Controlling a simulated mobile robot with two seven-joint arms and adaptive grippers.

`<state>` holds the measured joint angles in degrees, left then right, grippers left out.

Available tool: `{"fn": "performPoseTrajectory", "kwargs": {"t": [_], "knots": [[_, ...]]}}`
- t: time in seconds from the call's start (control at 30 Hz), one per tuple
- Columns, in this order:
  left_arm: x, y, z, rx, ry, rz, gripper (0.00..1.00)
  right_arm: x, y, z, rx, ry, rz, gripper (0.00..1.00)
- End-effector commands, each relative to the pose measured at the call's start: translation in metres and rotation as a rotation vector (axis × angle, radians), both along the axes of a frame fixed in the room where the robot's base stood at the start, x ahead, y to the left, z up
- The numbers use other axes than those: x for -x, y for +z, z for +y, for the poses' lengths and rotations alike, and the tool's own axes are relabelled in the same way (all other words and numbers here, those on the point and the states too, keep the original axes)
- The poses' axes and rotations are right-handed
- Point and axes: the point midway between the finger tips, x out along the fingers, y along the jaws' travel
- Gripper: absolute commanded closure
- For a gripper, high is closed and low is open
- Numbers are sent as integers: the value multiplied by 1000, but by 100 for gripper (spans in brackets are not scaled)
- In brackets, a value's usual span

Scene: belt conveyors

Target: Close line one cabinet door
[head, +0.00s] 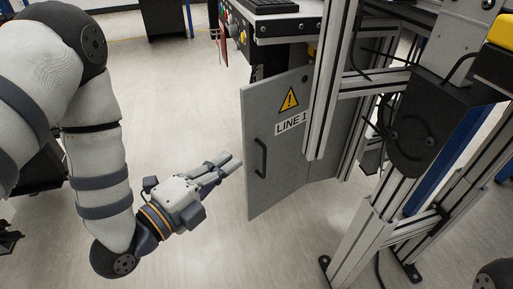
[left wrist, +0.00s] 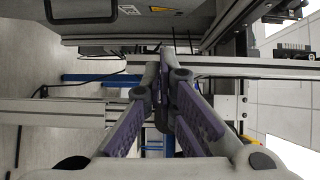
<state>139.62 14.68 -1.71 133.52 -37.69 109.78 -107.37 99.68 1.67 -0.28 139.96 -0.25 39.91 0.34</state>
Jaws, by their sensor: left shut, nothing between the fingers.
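The grey line one cabinet door (head: 285,175) stands swung open under the control panel, with a yellow warning triangle, a "LINE 1" label and a dark bar handle (head: 261,157). A dark gap shows behind its top edge. My left gripper (head: 230,164) is shut and empty, its fingertips close to the door's free left edge, at about handle height. Whether they touch it I cannot tell. In the left wrist view the closed fingers (left wrist: 166,52) point up toward the door (left wrist: 190,20), which fills the top with its label and handle. My right gripper is not in view.
Aluminium frame posts (head: 333,80) stand right of the door, with cables and a dark motor housing (head: 420,125) on the conveyor. The control panel (head: 275,28) overhangs the door. The pale floor (head: 175,90) left of the door is clear.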

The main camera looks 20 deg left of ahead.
Motion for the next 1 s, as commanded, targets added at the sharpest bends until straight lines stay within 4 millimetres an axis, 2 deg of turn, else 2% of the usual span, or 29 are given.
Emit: {"fn": "performPoseTrajectory", "kwargs": {"t": [0.17, 0.57, 0.8, 1.0], "knots": [[-15, 5, -4, -13, 0, -31, 100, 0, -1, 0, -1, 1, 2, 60], [-95, 4, -35, -11, 1, -24, 100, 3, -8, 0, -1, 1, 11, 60], [-114, 4, -7, -12, 3, -20, 100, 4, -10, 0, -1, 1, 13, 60], [-117, 4, -2, -12, 1, -19, 100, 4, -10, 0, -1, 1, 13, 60]]}}
